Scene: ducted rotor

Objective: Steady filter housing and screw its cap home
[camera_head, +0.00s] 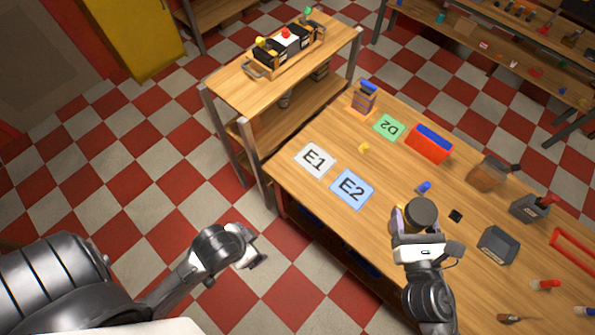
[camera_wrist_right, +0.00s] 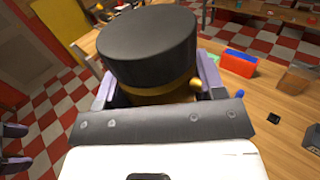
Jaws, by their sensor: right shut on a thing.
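The filter housing, a brass-yellow body (camera_wrist_right: 160,95), stands on the wooden bench between the purple fingers of my right gripper (camera_head: 412,216). The gripper is shut on it and hides most of it. The dark round cap (camera_head: 421,212) sits on top of the housing; it fills the upper middle of the right wrist view (camera_wrist_right: 148,45). How far it is threaded I cannot tell. My left gripper (camera_head: 238,268) is away from the bench, over the floor at its left. Its fingers look apart and empty; two also show at the left edge of the right wrist view.
White E1 (camera_head: 314,159), blue E2 (camera_head: 352,188) and green D2 (camera_head: 389,127) mats lie on the bench. A small blue piece (camera_head: 424,187) and a black square (camera_head: 455,215) lie near the housing. A red bin (camera_head: 429,149) and a grey tray (camera_head: 497,245) stand around it.

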